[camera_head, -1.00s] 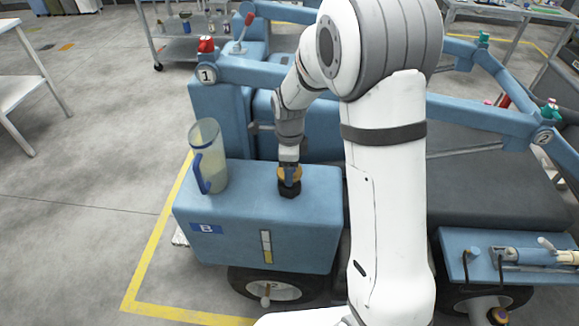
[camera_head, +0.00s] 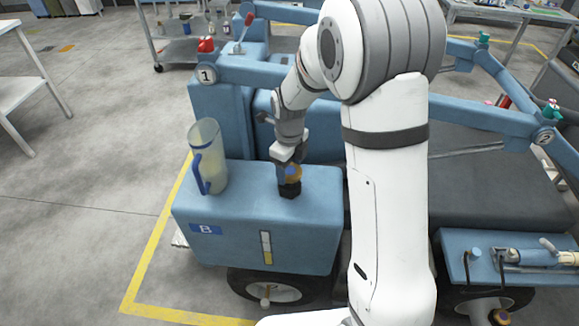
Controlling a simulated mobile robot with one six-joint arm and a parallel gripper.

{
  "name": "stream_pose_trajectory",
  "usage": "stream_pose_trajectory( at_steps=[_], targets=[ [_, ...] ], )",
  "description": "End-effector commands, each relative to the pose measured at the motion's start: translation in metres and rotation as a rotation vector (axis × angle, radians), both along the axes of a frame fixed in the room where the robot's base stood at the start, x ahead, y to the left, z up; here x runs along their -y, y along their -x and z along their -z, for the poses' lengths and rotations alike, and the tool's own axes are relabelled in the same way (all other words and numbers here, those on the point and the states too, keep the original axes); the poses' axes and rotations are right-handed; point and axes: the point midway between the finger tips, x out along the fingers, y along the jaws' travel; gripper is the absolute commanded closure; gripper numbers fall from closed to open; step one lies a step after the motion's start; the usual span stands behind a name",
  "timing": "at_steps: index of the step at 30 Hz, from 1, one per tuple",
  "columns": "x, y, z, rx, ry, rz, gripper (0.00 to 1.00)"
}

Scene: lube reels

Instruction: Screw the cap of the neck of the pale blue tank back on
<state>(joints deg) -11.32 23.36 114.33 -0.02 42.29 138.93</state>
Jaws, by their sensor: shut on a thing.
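The pale blue tank (camera_head: 262,213) is a box marked B with a sight strip on its front face. Its dark neck (camera_head: 289,190) stands on the top, right of the middle. My gripper (camera_head: 289,171) points down there and is shut on the cap. The fingers hide part of the cap, and I cannot tell how far the cap is seated on the neck.
A clear jug (camera_head: 207,160) with a blue handle stands on the tank's left part. A blue frame rail (camera_head: 300,79) runs behind the tank. A dark flat deck (camera_head: 490,190) lies to the right. The floor at left is open.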

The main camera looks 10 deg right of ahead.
Motion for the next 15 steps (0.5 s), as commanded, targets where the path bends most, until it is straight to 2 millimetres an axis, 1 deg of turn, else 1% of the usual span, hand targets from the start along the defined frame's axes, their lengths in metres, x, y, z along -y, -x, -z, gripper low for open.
stream_pose_trajectory(
  at_steps=[5,7,15],
  targets=[
    [-0.0003,-0.0003,-0.0005,0.001,0.000,0.000,0.62],
    [-0.0003,-0.0003,-0.0002,0.001,0.000,0.025,0.62],
    [-0.0004,-0.0005,0.0004,0.002,-0.001,0.340,0.62]
  ],
)
